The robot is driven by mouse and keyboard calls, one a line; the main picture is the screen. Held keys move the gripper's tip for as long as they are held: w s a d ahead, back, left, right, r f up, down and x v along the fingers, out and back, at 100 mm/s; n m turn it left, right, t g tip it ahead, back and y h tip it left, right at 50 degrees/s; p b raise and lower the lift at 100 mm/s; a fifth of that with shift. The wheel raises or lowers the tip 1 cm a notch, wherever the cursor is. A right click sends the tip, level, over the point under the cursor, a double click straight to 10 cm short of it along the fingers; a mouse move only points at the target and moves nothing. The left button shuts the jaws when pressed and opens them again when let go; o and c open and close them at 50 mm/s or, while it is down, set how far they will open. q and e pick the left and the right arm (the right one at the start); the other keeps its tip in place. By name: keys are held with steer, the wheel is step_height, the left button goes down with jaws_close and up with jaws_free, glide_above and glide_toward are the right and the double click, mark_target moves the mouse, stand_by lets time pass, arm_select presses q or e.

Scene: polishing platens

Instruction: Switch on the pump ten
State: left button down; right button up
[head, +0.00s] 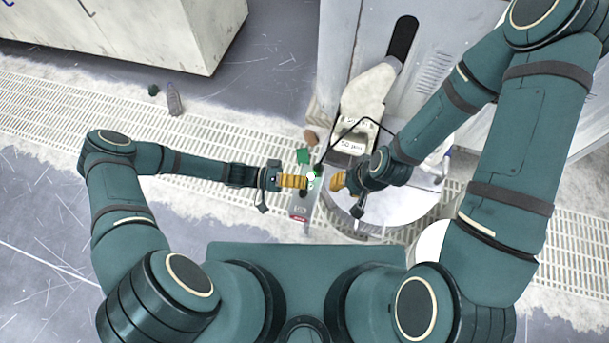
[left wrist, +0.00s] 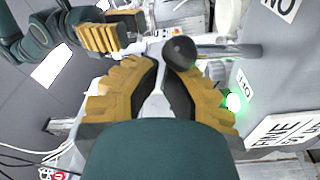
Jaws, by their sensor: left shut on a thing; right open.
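My left gripper (head: 308,181) is at a narrow grey box (head: 299,212) in the middle of the head view. In the left wrist view its yellow fingers (left wrist: 166,66) close in around a black ball knob (left wrist: 180,52) on a metal rod (left wrist: 230,51). The fingers partly hide the contact. A lamp (head: 311,176) glows green beside the fingertips; it also shows in the left wrist view (left wrist: 234,102). My right gripper (head: 338,181) is open and empty, just right of the box; its yellow fingers also show in the left wrist view (left wrist: 104,36). No label reading "ten" is legible.
A round platen (head: 385,213) and a pale machine head (head: 366,105) stand to the right, close to my right arm. Labels (left wrist: 283,130) are on a grey panel. A bottle (head: 174,99) stands on the floor grating (head: 90,108) at left, where there is free room.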

arm_select(q)
steer(key=shift+s+a, duration=0.15)
steer(key=shift+s, duration=0.45)
steer(key=shift+s+a, duration=0.15)
steer(key=shift+s, duration=0.45)
steer(key=shift+s, duration=0.15)
